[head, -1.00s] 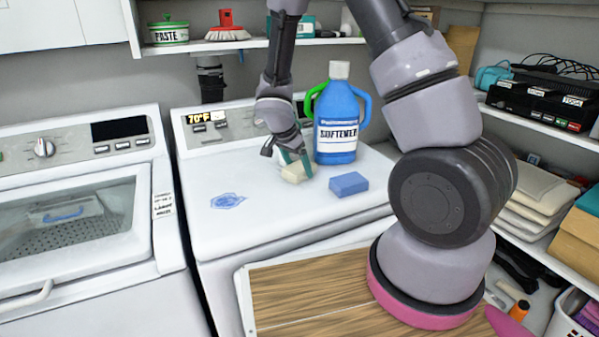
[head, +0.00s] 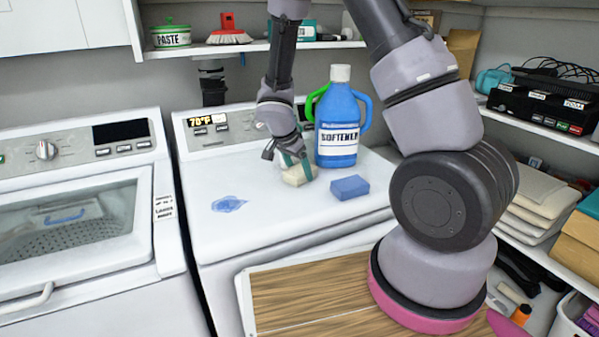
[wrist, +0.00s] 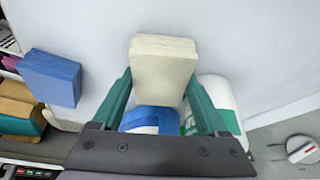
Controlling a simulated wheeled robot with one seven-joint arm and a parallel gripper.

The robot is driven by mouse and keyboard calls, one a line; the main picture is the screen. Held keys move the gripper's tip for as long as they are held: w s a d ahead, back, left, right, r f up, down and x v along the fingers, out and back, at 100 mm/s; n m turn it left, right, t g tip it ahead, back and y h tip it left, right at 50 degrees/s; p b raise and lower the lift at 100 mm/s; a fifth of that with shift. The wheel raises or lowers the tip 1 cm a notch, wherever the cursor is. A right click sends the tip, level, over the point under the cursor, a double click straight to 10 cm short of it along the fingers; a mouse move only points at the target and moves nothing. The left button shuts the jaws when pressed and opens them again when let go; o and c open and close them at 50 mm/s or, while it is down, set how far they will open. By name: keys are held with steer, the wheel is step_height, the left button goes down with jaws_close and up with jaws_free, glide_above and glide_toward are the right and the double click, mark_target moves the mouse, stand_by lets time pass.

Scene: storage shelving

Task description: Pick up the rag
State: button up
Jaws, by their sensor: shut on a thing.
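A cream, soft-looking block (head: 297,175) is at the top of the white right-hand machine, in front of the softener bottle. No other cloth-like thing shows on that top, and I cannot tell for sure that this block is the rag. My gripper (head: 296,166) points down with its teal fingers shut on the block. In the wrist view the block (wrist: 164,72) sits between the fingertips (wrist: 160,85), its far part sticking out beyond them. I cannot tell whether its underside touches the machine top.
The blue softener bottle (head: 338,128) stands just behind and right of my gripper. A blue block (head: 349,187) lies to the right. A flat blue patch (head: 229,204) is on the machine top at left. A shelf (head: 320,43) hangs above.

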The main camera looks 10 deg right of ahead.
mark_target(296, 170)
steer(key=r, duration=0.5)
steer(key=a+r, duration=0.1)
steer(key=r, duration=0.1)
steer(key=shift+s+r, duration=0.1)
steer(key=shift+r, duration=0.2)
steer(key=s+a, duration=0.2)
steer(key=a, duration=0.7)
steer(key=s+a, duration=0.1)
steer(key=a, duration=0.8)
steer(key=shift+s+a+f, duration=0.2)
steer(key=shift+s+a, duration=0.15)
